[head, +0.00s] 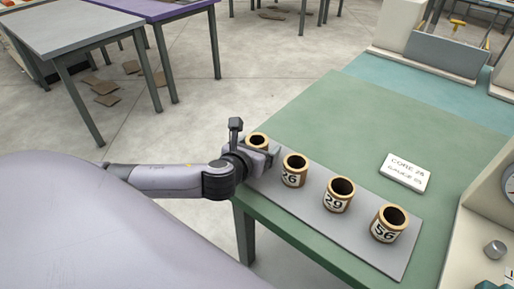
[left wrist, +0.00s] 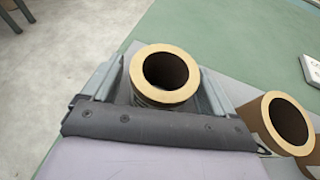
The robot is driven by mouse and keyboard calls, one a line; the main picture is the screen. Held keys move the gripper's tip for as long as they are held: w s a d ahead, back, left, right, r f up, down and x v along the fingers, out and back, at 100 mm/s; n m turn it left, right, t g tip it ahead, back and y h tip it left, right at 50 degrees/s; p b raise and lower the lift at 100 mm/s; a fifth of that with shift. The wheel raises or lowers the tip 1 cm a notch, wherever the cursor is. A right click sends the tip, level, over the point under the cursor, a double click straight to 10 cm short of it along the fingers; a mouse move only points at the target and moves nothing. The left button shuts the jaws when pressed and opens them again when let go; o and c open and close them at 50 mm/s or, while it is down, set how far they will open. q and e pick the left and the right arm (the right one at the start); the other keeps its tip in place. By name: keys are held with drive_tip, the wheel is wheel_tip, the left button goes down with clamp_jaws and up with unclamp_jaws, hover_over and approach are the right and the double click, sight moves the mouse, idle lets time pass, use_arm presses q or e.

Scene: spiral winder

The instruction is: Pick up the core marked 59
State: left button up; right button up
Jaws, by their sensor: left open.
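Several short tan cores with white labels stand upright in a row on a grey mat (head: 359,243). The leftmost core (head: 257,138) is partly behind my left gripper (head: 260,150), and its label is hidden. The other labels appear to read 26 on one core (head: 295,170), 29 on another (head: 339,195) and 56 on the nearest (head: 388,224). In the left wrist view my left gripper (left wrist: 158,82) is open, with a finger on each side of the leftmost core (left wrist: 164,96). I cannot tell whether the fingers touch it. No label reading 59 is legible.
The cores are near the left edge of a green table (head: 345,118). A white card (head: 405,173) with writing lies on it, its first line seeming to read CORE 26. A machine with a dial (head: 511,185) stands at the right. The table's middle is clear.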

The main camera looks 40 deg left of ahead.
use_arm(q)
drive_tip(key=c, duration=1)
drive_tip(key=shift+c, duration=0.3)
